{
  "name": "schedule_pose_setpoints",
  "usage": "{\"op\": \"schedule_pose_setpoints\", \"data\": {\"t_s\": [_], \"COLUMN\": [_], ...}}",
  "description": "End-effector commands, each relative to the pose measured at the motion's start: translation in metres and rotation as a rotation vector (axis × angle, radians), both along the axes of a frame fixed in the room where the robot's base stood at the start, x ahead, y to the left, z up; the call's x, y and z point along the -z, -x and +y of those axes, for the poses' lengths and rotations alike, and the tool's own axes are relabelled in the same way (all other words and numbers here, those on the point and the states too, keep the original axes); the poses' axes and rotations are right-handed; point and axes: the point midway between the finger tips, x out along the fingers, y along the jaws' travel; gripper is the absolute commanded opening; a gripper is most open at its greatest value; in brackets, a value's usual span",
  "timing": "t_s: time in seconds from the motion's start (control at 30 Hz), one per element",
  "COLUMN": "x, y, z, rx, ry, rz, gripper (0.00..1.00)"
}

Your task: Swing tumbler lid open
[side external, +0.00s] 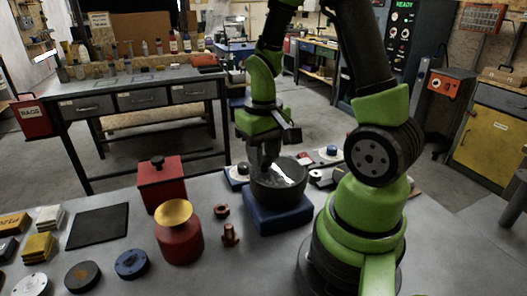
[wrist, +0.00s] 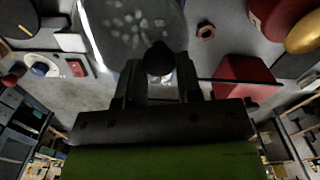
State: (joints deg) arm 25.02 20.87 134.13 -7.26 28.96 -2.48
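The tumbler is a dark round drum (side external: 277,190) on a blue base (side external: 280,217), near the middle of the side external view. A pale gleam shows across its top, and the wrist view shows grey spots inside the dark drum (wrist: 135,22). A black knob (wrist: 160,58) stands over the drum in the wrist view; whether it belongs to a clear lid is hard to tell. My gripper (side external: 268,160) points down at the drum's top. In the wrist view its fingers (wrist: 160,72) are apart, one on each side of the knob, with small gaps seeming to show.
A red box (side external: 161,184) with a black knob and a red jar (side external: 180,240) with a gold top stand left of the tumbler. A copper-coloured nut (side external: 221,211) and a bolt (side external: 230,236) lie nearby. A black mat (side external: 98,226) lies far left.

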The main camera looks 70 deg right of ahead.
Motion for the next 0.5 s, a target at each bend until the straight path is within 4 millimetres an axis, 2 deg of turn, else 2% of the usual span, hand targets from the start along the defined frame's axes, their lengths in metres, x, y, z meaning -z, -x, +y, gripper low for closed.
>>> {"op": "schedule_pose_setpoints", "data": {"t_s": [0.27,0.5], "x": [-0.0003,-0.0003], "y": [-0.0017,-0.0084], "z": [-0.0013,-0.0096], "rx": [0.019,0.122], "ry": [0.0,0.001], "rz": [-0.001,-0.002], "gripper": [0.0,0.0]}}
